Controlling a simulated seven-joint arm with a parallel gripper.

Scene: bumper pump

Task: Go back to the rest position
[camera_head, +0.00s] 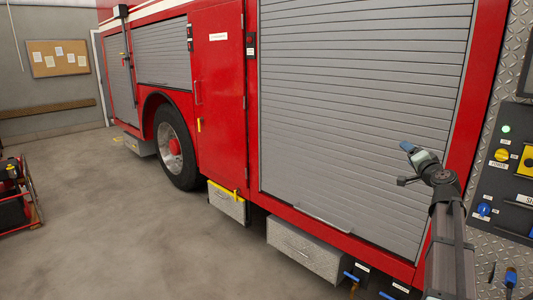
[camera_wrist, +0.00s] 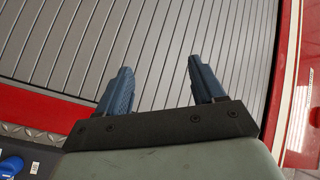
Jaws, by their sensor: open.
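My gripper (camera_head: 408,147) is raised at the right in the head view, in front of the grey roller shutter (camera_head: 350,100) of a red fire truck. In the wrist view my gripper (camera_wrist: 160,85) shows two blue fingers spread apart. Nothing is between them. The grey shutter slats (camera_wrist: 150,40) fill the background behind the fingers. How far the fingertips are from the shutter is hard to tell.
A control panel (camera_head: 505,170) with yellow and blue knobs and a lit green lamp is at the right. Metal boxes (camera_head: 305,250) stick out below the truck. Red equipment (camera_head: 15,195) stands at the left edge. The concrete floor (camera_head: 130,230) between is clear.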

